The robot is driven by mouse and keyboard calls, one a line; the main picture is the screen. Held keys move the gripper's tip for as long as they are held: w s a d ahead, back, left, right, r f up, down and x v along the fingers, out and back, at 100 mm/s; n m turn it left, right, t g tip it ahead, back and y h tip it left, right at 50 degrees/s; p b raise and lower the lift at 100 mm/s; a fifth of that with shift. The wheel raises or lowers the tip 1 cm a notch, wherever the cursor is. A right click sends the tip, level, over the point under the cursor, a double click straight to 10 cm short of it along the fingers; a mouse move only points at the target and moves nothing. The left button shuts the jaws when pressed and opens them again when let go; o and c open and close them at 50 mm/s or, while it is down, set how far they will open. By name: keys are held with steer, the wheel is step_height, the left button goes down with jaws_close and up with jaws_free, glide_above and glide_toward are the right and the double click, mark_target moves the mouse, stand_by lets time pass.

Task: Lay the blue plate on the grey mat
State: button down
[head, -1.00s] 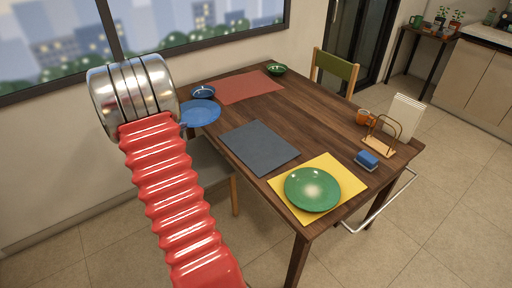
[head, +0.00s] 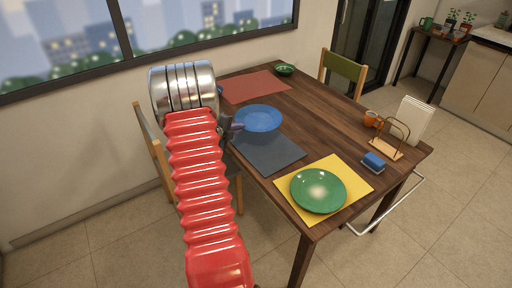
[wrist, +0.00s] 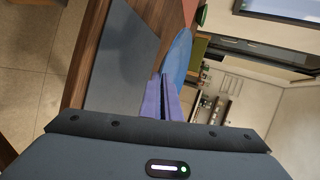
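The blue plate (head: 258,118) is held at its left rim by my gripper (head: 232,127). In the head view it covers the far end of the grey mat (head: 268,153) and part of the wood beyond. In the wrist view the plate (wrist: 180,58) is seen nearly edge-on beyond the purple fingers (wrist: 162,98), to the right of the mat (wrist: 128,50) in that rolled picture. The plate appears raised above the table; its exact height is unclear. The grey mat lies flat with nothing on it. My arm hides part of the gripper.
A yellow mat (head: 345,205) with a green plate (head: 318,190) lies at the near end. A red mat (head: 255,86) and green bowl (head: 285,69) are at the far end. A blue sponge (head: 373,160), wooden rack (head: 386,148) and orange mug (head: 371,118) stand on the right.

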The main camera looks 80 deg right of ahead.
glide_above(240, 151)
steer(key=shift+f, duration=2.9)
steer(key=shift+f, duration=1.85)
steer(key=c, duration=2.3)
jaws_free()
steer(key=shift+f, duration=0.1)
